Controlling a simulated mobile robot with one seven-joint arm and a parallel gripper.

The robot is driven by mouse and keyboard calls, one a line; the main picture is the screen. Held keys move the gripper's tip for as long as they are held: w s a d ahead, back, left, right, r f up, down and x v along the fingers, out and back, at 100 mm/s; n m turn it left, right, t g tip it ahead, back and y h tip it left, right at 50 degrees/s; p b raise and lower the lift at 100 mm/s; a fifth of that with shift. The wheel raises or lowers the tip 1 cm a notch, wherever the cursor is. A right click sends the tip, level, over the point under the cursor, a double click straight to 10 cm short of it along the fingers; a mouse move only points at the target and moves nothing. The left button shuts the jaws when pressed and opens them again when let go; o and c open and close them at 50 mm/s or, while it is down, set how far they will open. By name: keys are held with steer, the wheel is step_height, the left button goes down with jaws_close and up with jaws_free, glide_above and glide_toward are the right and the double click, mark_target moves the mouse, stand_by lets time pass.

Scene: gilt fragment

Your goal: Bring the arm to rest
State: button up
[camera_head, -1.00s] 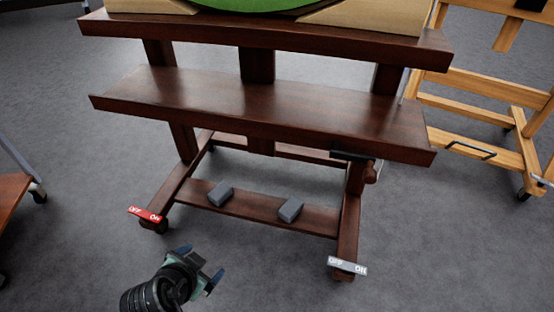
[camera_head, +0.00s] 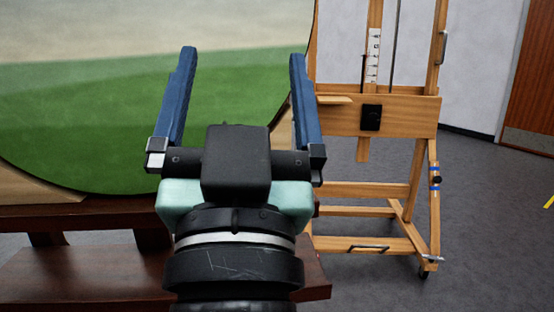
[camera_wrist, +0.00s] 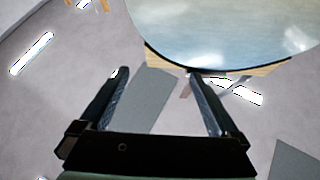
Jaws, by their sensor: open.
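My gripper (camera_head: 243,75) is raised in the middle of the head view, with its two blue fingers pointing up and spread wide. Nothing is between the fingers. In the wrist view my gripper (camera_wrist: 158,82) is also open and empty. Behind it in the head view is a large rounded painting (camera_head: 90,110) with green and pale bands. The painting's edge (camera_wrist: 225,35) also shows in the wrist view, beyond the fingertips. I cannot tell the exact gap between the fingers and the painting.
The painting stands on a dark wooden easel (camera_head: 60,275) with a shelf, partly hidden by my arm. A light wooden easel (camera_head: 395,115) stands to the right. Grey floor (camera_head: 485,220) is free at the far right, before a brown door (camera_head: 535,85).

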steer(key=s+d+r+t+h, duration=0.2)
steer(key=s+d+r, duration=0.1)
steer(key=s+r, duration=0.25)
step_height(320, 180, up, 38)
steer(key=w+p, duration=0.1)
steer(key=p, duration=3.7)
steer(key=shift+a+y, duration=0.15)
steer(key=shift+y, duration=0.15)
